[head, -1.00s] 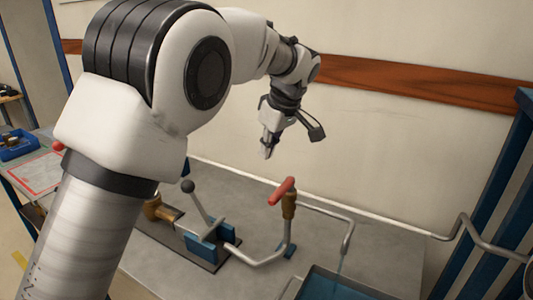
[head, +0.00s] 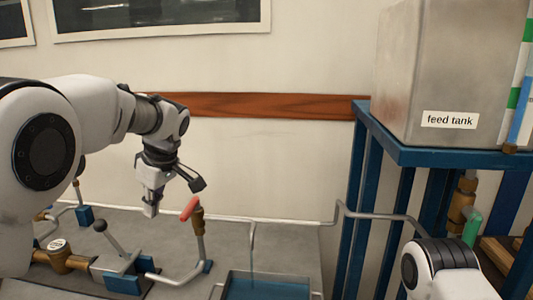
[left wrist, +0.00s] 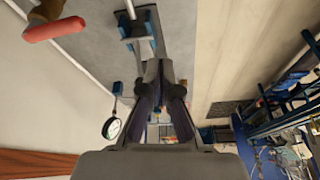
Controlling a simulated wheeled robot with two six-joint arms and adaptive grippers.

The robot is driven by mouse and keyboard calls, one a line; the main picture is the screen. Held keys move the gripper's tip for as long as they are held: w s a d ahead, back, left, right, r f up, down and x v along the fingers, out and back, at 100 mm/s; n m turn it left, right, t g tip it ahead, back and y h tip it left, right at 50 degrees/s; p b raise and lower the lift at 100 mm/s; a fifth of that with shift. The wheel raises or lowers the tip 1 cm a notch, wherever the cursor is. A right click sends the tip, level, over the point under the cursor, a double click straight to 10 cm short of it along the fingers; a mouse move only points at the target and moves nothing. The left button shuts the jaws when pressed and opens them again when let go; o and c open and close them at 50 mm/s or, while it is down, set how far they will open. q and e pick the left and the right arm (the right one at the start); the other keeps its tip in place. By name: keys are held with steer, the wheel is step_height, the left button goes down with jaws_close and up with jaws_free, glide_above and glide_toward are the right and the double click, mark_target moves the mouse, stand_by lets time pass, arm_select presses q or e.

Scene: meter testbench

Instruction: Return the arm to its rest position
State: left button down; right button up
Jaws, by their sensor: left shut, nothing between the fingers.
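My left gripper (head: 151,207) is shut and empty, pointing down above the bench. It hangs just left of the red valve handle (head: 190,208), apart from it in the picture. The left wrist view shows the closed fingers (left wrist: 161,80), with the red handle (left wrist: 54,29) at the upper left. My left arm comes in from the left of the head view. Part of my right arm shows at the lower right, but its gripper is out of frame.
A lever valve (head: 112,239) and a brass fitting (head: 64,260) stand on the grey bench. A blue-edged basin (head: 265,285) is at the front. The feed tank (head: 450,70) stands on a blue frame (head: 440,155) at right. A round gauge (left wrist: 112,128) shows in the wrist view.

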arm_select(q)
step_height(320, 180, down, 12)
steer(key=a+g, duration=0.1)
steer(key=g, duration=0.2)
steer(key=s+a+f+m+g+h, duration=0.1)
steer(key=s+f+g, duration=0.1)
steer(key=s+f, duration=0.75)
steer(key=s+f+g+h, duration=0.1)
steer(key=s+f+g, duration=0.1)
steer(key=s+f, duration=0.8)
steer(key=s+d+f+m+t+h, duration=0.1)
steer(key=s+f+m+t, duration=0.1)
steer(key=s+f+m, duration=0.5)
steer(key=s+d+f+m+t+h, duration=0.1)
steer(key=s+f+m+t, duration=0.15)
steer(key=s+f, duration=0.9)
steer(key=r+m, duration=0.1)
steer(key=w+m+t, duration=0.1)
steer(key=r+m+b, duration=0.1)
steer(key=shift+w+a+r, duration=0.3)
steer(key=shift+r, duration=0.05)
arm_select(e)
steer(key=shift+w+f, duration=0.25)
steer(key=shift+f, duration=0.2)
